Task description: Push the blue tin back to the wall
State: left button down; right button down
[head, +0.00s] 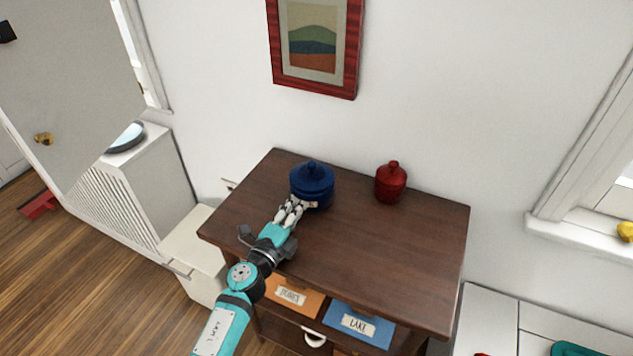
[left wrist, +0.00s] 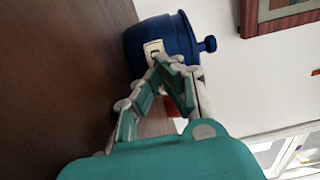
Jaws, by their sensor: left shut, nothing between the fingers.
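The blue tin (head: 312,183) stands upright on the dark wooden cabinet top (head: 380,250), toward the back left, with a knobbed lid. Some bare wood seems to lie between it and the wall (head: 210,90). My left gripper (head: 297,204) is shut and empty at the tin's front side, its fingertips at or very near the tin. My right gripper is not in view.
A red lidded jar (head: 391,183) stands to the right of the tin, near the back edge. A framed picture (head: 315,45) hangs above. Orange (head: 291,295) and blue (head: 358,324) labelled boxes sit under the top. The right part of the top is clear.

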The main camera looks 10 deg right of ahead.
aim_at(304, 199)
pick_arm(q)
jog(key=shift+b+x, duration=0.55)
jog(key=shift+x, duration=0.85)
jog(key=shift+w+d, duration=0.2)
jog(key=shift+d, duration=0.05)
jog(key=shift+w+b, duration=0.1)
jog(key=shift+b, duration=0.2)
jog(key=shift+w+d, duration=0.35)
jog(key=shift+d, duration=0.05)
jog(key=shift+w+b, duration=0.1)
jog(key=shift+b, duration=0.2)
jog(key=shift+b+x, duration=0.7)
jog(key=shift+x, duration=0.4)
jog(key=shift+f, duration=0.15)
